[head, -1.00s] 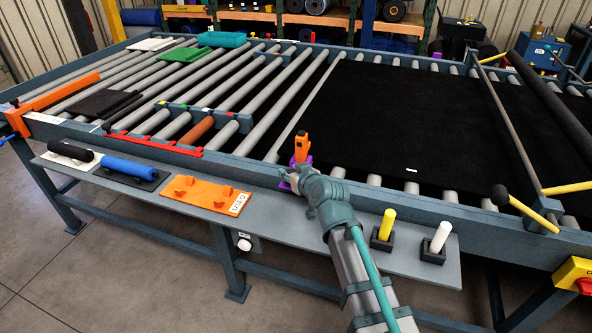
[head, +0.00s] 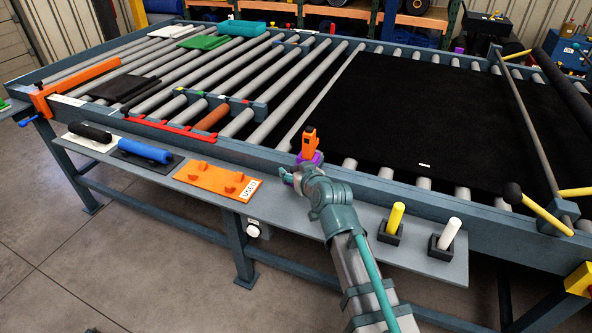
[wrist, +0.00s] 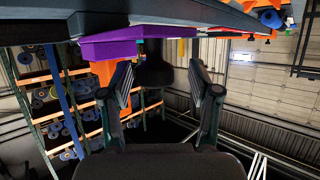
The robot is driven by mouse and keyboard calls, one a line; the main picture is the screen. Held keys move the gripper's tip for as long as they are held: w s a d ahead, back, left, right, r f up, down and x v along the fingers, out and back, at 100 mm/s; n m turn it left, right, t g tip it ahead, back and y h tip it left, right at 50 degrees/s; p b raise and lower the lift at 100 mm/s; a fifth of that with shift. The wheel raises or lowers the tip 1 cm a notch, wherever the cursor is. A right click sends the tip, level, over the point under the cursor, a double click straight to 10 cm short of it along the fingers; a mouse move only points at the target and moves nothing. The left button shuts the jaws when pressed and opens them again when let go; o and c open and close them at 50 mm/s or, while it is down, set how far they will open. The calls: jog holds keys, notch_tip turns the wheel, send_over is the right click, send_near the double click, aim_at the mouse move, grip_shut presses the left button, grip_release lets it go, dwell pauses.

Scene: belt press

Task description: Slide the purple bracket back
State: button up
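The purple bracket (head: 318,158) sits at the front rail of the roller table, with an upright orange part (head: 309,139) above it. My gripper (head: 291,177) is close in front of it and partly hides it. In the wrist view the purple bracket (wrist: 108,51) shows as a wide block at the top, under a dark rail, with the orange part (wrist: 105,73) hanging from it in that picture. My gripper's two fingers (wrist: 165,82) are spread apart there. A dark rounded shape shows between them; I cannot tell its distance. I see no contact with the bracket.
A grey shelf (head: 330,218) along the front carries an orange plate (head: 217,183), a blue-handled tool (head: 146,151), a yellow peg (head: 396,217) and a white peg (head: 449,233). A black belt (head: 430,110) covers the rollers behind the bracket.

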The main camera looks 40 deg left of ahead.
jog(key=v, duration=1.2)
jog(key=shift+f, duration=0.15)
